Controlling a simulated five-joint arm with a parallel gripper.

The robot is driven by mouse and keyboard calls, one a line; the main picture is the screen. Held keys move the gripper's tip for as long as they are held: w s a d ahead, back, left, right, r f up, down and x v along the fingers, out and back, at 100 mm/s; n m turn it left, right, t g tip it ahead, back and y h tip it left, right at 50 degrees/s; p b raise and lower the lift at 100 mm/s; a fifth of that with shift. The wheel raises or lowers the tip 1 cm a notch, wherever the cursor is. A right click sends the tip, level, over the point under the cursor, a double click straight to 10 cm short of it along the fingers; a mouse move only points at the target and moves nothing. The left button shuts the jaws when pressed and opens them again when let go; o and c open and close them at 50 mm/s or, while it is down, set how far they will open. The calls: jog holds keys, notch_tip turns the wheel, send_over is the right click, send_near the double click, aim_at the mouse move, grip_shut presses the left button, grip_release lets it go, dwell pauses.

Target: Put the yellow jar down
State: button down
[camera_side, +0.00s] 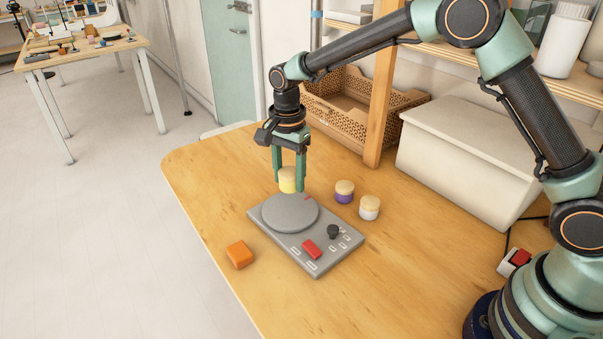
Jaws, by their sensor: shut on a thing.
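The yellow jar (287,184) has a pale tan lid and is between the fingers of my gripper (288,180). My gripper points straight down and is shut on the jar. The jar is at the far edge of the round grey disc (290,213) of a grey device (325,263). I cannot tell whether its base touches the disc or the table, or hangs just above. The fingers hide part of the jar's sides.
A purple jar (344,197) and a white jar (369,212), both with tan lids, stand right of the device. An orange block (239,255) lies to its left. A tan basket (343,105), a wooden post (380,90) and a white bin (470,160) stand behind.

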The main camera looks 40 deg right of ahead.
aim_at(290, 209)
jog(key=shift+f, duration=3)
jog(key=shift+f, duration=0.1)
jog(key=shift+c, duration=1.1)
grip_release()
